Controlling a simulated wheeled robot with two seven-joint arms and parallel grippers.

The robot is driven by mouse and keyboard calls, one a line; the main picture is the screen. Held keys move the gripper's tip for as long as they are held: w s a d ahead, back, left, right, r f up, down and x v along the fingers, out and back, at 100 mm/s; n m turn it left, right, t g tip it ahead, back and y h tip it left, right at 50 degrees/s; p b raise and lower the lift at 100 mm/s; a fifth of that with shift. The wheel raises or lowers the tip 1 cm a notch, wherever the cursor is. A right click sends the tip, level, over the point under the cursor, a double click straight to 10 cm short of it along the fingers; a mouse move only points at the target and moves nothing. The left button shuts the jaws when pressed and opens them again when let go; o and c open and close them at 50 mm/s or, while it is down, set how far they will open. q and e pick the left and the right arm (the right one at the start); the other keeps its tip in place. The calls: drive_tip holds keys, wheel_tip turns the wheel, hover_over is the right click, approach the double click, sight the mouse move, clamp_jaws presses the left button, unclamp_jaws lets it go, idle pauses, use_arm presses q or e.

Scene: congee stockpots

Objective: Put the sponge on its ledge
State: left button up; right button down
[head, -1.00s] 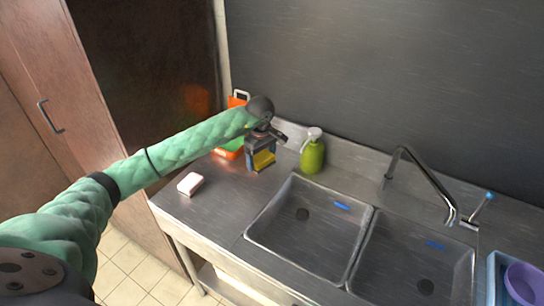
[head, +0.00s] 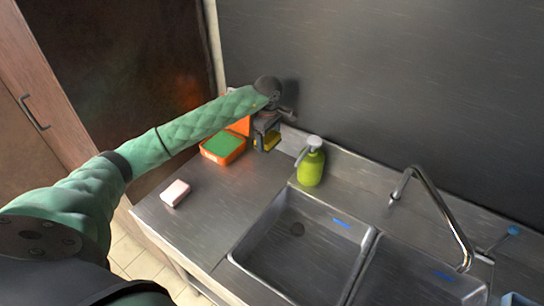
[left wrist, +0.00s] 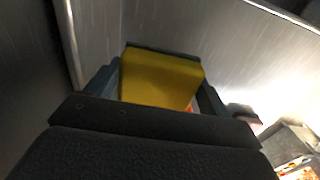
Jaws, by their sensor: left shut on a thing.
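My left gripper (head: 266,143) is shut on a yellow sponge (head: 270,140), at the back of the counter by the wall. In the left wrist view the sponge (left wrist: 160,80) sits between the two fingers, with a dark strip along its far edge. In the head view the gripper hides part of the sponge. A raised steel ledge (head: 362,174) runs along the back of the sink unit, right of the gripper. I cannot tell whether the sponge touches the ledge or the counter. My right gripper is not in view.
A green pump bottle (head: 311,166) stands just right of the gripper. An orange container with a green inside (head: 222,146) is close on the left. The sink basin (head: 298,245) and tap (head: 440,205) are to the right.

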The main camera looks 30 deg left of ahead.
sight(268, 164)
use_arm(q)
drive_tip(key=f, duration=0.5)
drive_tip(key=s+f+b, duration=0.1)
drive_tip(key=f, duration=0.2)
drive_tip(key=shift+f, duration=0.35)
drive_tip(key=shift+w+f, duration=0.15)
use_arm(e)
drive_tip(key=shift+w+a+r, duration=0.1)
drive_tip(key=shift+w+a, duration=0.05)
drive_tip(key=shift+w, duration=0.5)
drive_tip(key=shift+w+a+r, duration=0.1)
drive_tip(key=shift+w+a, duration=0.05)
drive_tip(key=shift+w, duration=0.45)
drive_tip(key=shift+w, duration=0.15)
use_arm(q)
drive_tip(key=shift+f+b, duration=0.1)
drive_tip(key=shift+b, duration=0.2)
drive_tip(key=o, duration=0.9)
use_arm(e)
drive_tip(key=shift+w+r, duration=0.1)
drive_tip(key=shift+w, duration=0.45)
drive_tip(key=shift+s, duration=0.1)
